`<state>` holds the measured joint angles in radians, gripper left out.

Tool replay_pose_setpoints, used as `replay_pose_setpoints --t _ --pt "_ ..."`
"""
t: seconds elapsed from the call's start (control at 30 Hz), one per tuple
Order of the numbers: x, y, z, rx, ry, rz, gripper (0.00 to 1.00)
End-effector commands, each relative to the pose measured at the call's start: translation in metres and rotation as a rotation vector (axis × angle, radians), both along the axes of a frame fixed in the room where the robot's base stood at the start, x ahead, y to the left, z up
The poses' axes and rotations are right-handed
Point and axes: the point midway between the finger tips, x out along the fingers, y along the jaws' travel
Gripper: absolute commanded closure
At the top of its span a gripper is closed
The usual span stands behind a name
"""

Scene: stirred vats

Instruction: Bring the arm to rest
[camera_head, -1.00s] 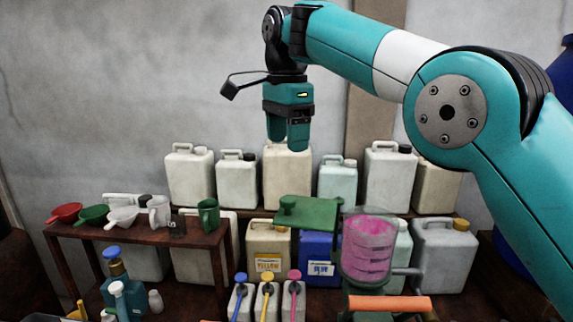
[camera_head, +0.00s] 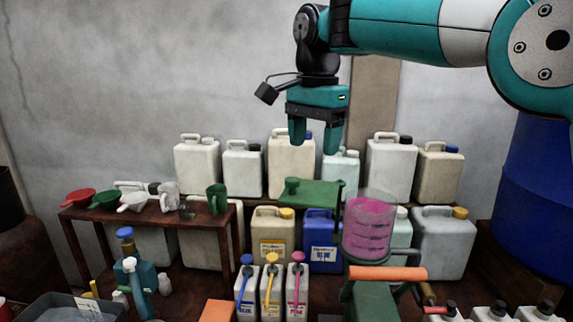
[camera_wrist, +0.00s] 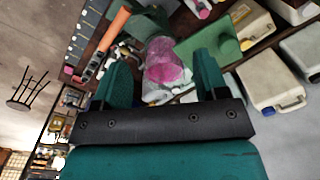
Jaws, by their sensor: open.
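My gripper (camera_head: 315,138) hangs from my teal arm, fingers pointing down, in front of the grey wall and the back row of jerrycans. Its two fingers stand apart with nothing between them. In the wrist view my gripper (camera_wrist: 160,82) also shows its two teal fingers spread and empty. Beyond them is a clear vat (camera_head: 370,228) with pink contents, which also shows in the wrist view (camera_wrist: 165,65). A green lid (camera_head: 308,192) is beside the vat, to its left in the head view.
White and cream jerrycans (camera_head: 392,170) line the back shelf. A side table (camera_head: 150,220) at left holds scoops and mugs. Small bottles with blue, yellow and pink pumps (camera_head: 271,290) stand in front. A blue drum (camera_head: 540,200) is at right. The wall area left of my gripper is clear.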

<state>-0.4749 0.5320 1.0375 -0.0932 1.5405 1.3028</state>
Motion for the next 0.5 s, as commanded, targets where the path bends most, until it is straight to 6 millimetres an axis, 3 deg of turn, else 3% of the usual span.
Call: replay_pose_setpoints --t 0.17,0.27,0.5 --pt "-0.025 -0.021 -0.029 0.016 -0.013 0.201 0.33" --pt "-0.050 -0.038 -0.054 0.036 -0.026 0.368 0.33" --pt "-0.150 -0.079 -0.139 0.130 -0.086 0.849 0.33"
